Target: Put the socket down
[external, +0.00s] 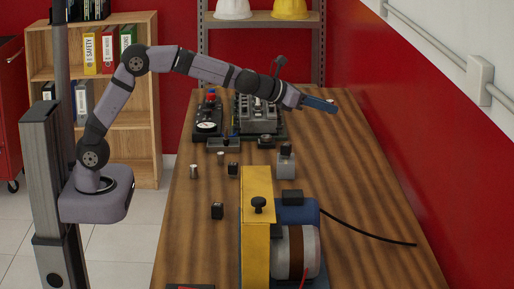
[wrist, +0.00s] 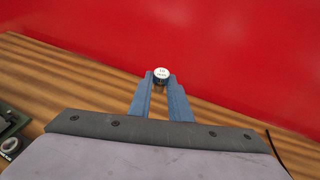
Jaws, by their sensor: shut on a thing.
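My gripper (external: 320,103) is stretched out over the far right part of the wooden table, towards the red wall. In the wrist view its blue fingers (wrist: 160,88) are shut on the socket (wrist: 161,73), a small dark cylinder with a white, printed top. The print is too small to read surely. The socket sits between the fingertips with its white top towards the camera. The external view barely shows it at the fingertips. I cannot tell how high it is above the table.
The wooden table (external: 350,190) is clear below and right of the gripper, apart from a black cable (external: 365,234). Engine trainers (external: 258,115) stand left of the gripper. A yellow and blue motor unit (external: 257,235) stands in front. Small metal and black pieces (external: 194,171) lie at the left.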

